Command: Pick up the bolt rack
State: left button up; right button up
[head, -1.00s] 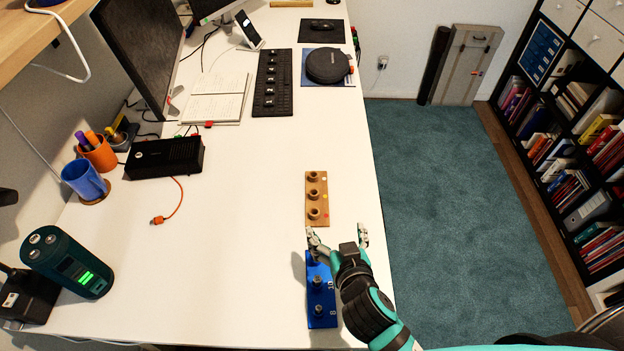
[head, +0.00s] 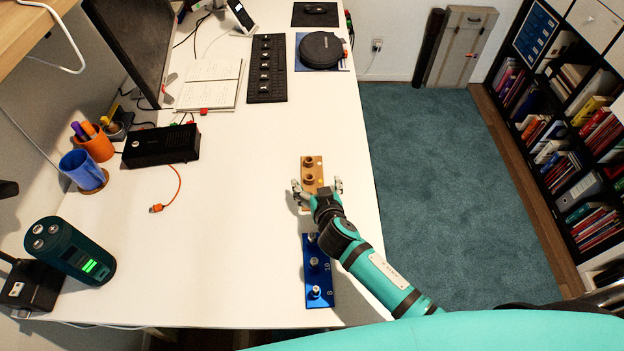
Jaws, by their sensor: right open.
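A blue rack (head: 318,283) with upright silver bolts and the marks 8 and 10 lies near the front right of the white table. A wooden rack (head: 320,163) with round brown pieces lies just behind it. My right gripper (head: 318,188) is open and empty, with its fingers on either side of the wooden rack's near part. I cannot tell its height above that rack. My left gripper is not in view.
The white table (head: 220,240) is clear left of the racks; its right edge is close to them. A black box (head: 160,146), cups (head: 82,170) and a dark green device (head: 70,250) stand at the left. A keyboard (head: 267,70) and a round black case (head: 320,50) lie farther back.

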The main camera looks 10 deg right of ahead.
aim_at(313, 177)
jog(key=x, duration=0.3)
jog(key=shift+w+a+f, duration=0.1)
jog(key=shift+w, duration=0.15)
jog(key=c, duration=1.8)
